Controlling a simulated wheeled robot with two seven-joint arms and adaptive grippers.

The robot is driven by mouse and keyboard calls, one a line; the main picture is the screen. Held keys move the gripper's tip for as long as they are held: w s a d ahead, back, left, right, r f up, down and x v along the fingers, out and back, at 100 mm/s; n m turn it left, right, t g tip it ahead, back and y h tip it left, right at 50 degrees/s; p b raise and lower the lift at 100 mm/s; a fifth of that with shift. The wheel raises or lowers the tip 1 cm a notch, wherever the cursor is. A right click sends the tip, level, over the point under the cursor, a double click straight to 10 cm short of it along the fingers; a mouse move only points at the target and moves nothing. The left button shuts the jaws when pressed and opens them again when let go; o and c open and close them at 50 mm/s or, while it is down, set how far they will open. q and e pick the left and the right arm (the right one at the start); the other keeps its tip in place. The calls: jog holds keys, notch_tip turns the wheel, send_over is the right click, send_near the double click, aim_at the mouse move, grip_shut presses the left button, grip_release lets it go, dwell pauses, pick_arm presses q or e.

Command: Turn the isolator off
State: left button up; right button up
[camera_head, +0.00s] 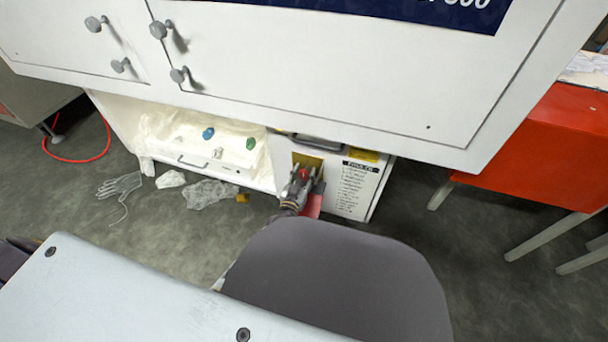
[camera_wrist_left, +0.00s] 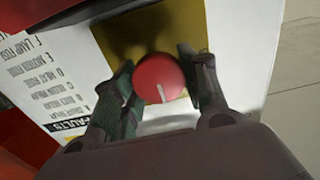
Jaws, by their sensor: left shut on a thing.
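The isolator is a red round knob with a white mark, on a yellow plate (camera_wrist_left: 133,42) on the white cabinet's lower panel. In the left wrist view the red knob (camera_wrist_left: 160,78) sits between the two fingers of my left gripper (camera_wrist_left: 160,85), which is shut on it. The white mark points down in that view. In the head view the left gripper (camera_head: 303,180) reaches the red knob (camera_head: 304,173) at the panel, and its fingers partly hide the yellow plate. My right gripper is not in view.
A white panel (camera_head: 352,188) with a printed fault list stands right of the knob. Left of it is a plastic-draped box with a blue knob (camera_head: 208,133) and a green knob (camera_head: 250,143). A glove (camera_head: 122,185) and crumpled film (camera_head: 210,193) lie on the floor. An orange-red table (camera_head: 545,145) stands right.

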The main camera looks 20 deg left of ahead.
pick_arm(q)
jog(key=shift+n, duration=0.4)
jog(key=shift+n+p, duration=0.65)
jog(key=shift+n, duration=0.35)
jog(key=shift+a+n+p, duration=0.1)
jog(key=shift+n+p, duration=0.2)
jog(key=shift+n, duration=0.8)
jog(key=n, duration=0.3)
jog(key=shift+n, duration=0.3)
jog(key=n, duration=0.4)
jog(key=shift+a+f, duration=0.1)
jog(key=shift+f, duration=0.05)
jog(key=n+b, duration=0.1)
jog(key=n, duration=0.4)
jog(key=shift+f, duration=0.1)
jog(key=shift+a, duration=0.1)
